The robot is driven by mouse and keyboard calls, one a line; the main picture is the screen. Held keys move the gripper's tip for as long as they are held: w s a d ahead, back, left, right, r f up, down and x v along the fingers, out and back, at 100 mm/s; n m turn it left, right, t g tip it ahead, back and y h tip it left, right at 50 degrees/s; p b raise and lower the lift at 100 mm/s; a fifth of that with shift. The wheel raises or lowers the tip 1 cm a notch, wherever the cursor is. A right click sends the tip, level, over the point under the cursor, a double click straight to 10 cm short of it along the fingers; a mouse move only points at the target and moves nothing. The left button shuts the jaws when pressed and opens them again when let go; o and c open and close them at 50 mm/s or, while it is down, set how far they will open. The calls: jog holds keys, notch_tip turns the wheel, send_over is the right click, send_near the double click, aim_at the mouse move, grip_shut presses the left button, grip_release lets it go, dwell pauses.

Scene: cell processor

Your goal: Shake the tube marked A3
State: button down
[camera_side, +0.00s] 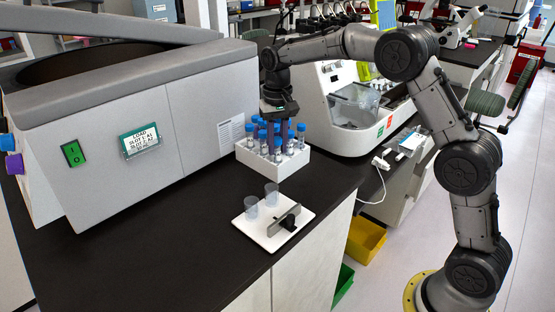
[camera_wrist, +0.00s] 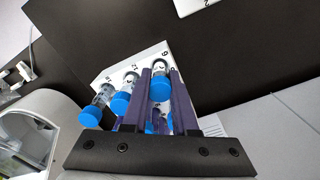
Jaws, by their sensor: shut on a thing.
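A white rack (camera_side: 274,160) on the dark bench holds several clear tubes with blue caps. My gripper (camera_side: 278,125) points down over the rack, among the tubes at its back. In the wrist view, the two purple fingers of my gripper (camera_wrist: 162,105) are closed around a blue-capped tube (camera_wrist: 160,88). The tube's lower part is hidden by the fingers and neighbours. I cannot read which tube is A3. Two other blue-capped tubes (camera_wrist: 120,102) stand to the left of the fingers in that view. The rack (camera_wrist: 108,76) carries printed marks along its edge.
A white instrument (camera_side: 340,100) stands close right of the rack.

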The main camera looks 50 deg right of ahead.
jog(key=shift+r, duration=0.7)
jog(key=shift+r, duration=2.85)
jog(key=shift+r, duration=0.1)
notch_tip(320, 180, up, 8)
